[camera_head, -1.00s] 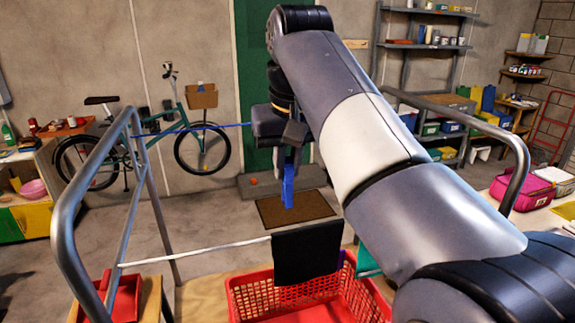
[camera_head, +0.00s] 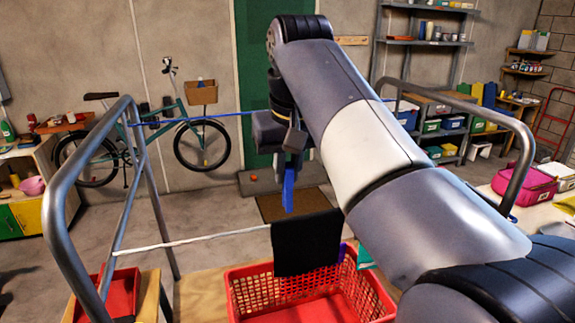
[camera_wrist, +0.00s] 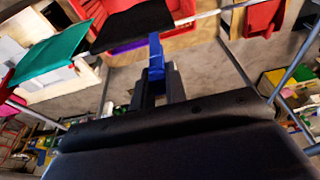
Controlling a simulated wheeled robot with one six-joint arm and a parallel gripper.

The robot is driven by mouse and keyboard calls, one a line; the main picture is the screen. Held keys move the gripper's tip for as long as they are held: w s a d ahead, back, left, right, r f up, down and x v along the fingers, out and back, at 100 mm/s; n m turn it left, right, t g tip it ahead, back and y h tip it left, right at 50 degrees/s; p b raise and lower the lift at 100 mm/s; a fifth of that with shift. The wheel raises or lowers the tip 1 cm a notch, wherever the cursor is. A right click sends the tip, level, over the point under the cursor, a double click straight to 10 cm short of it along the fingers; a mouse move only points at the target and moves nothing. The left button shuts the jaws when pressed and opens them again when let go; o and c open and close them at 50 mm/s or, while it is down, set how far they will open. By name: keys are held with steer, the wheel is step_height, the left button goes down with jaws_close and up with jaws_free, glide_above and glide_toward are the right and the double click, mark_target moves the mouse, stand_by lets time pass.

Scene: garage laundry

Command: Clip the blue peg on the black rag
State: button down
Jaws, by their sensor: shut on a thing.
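The blue peg (camera_head: 289,190) hangs tip down from my gripper (camera_head: 288,160), which is shut on it. The black rag (camera_head: 306,246) hangs over the white line (camera_head: 190,240) above the red basket. In the head view the peg's lower tip is just above the rag's top edge. In the wrist view the peg (camera_wrist: 156,58) stands out from my gripper (camera_wrist: 158,84), and its far end comes close to the edge of the rag (camera_wrist: 135,24). I cannot tell whether they touch.
The red basket (camera_head: 235,292) stands below the rag. A teal cloth (camera_head: 365,258) hangs to the rag's right, partly behind my arm. A purple thing (camera_head: 342,252) shows at the rag's right edge.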

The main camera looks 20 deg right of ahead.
mark_target(288, 199)
steer(key=shift+s+f+b+x, duration=0.1)
steer(key=shift+s+b+x, duration=0.15)
steer(key=shift+b+x, duration=0.65)
steer(key=shift+s+f+b+x, duration=0.1)
steer(key=shift+s+b+x, duration=0.3)
steer(key=shift+x, duration=0.95)
steer(key=shift+s+b+x, duration=0.15)
steer(key=shift+b+x, duration=0.6)
steer(key=shift+x, duration=0.35)
steer(key=c, duration=1.3)
jaws_free()
steer(key=shift+r, duration=0.1)
steer(key=shift+c, duration=0.2)
steer(key=shift+r, duration=0.1)
steer(key=p+v, duration=0.1)
steer(key=v, duration=0.9)
steer(key=shift+s+r, duration=0.15)
steer(key=shift+r, duration=0.15)
